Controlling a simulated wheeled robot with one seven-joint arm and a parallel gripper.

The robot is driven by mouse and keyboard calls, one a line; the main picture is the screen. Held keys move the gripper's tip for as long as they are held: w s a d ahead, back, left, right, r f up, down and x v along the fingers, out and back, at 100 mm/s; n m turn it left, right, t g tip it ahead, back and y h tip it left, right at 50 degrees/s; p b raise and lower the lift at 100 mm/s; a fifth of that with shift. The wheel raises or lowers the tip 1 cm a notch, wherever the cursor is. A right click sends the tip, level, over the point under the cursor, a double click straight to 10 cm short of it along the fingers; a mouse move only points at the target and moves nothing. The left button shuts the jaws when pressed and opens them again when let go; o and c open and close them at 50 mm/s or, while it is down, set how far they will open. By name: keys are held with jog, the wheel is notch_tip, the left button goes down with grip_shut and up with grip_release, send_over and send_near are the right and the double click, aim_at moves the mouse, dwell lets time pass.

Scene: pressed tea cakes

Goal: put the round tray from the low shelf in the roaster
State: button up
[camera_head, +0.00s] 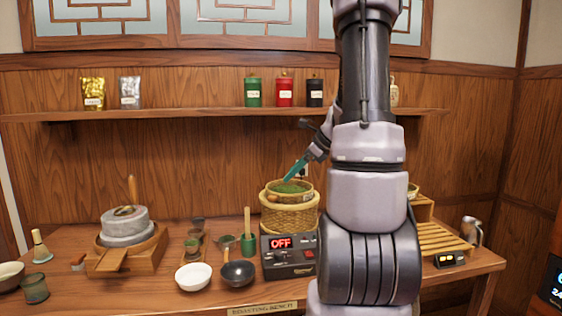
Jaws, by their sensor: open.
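A round bamboo tray (305,198) holding green leaf sits at the top of a round woven basket roaster (290,222). I cannot tell whether it is fully seated. A control box reading OFF (290,258) stands in front of the roaster. My gripper (298,168) is open, its teal finger angled down to the left over the tray's leaf. Whether it touches the tray is unclear. Another round light-coloured piece (412,189) shows on a low wooden stand (421,209) to the right, mostly hidden by my arm.
A stone mill (125,228) stands at left, with white (193,276) and black (238,274) bowls at the front. A slatted rack (440,238) and a metal mug (471,231) are at right. A wall shelf (190,115) holds bags and tins. My arm hides the bench's middle right.

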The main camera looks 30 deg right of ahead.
jog(key=s+a+r+n+h, duration=0.1)
jog(key=s+a+r+n, duration=0.5)
jog(key=s+a+n, duration=0.2)
jog(key=s+a+r+n+h, duration=0.2)
jog(key=s+a+r+n, duration=0.5)
jog(key=s+n, duration=0.5)
jog(key=shift+s+a+r+n+t+h, duration=0.15)
jog(key=shift+a+r+n+t+h, duration=0.15)
jog(key=shift+a+n, duration=0.85)
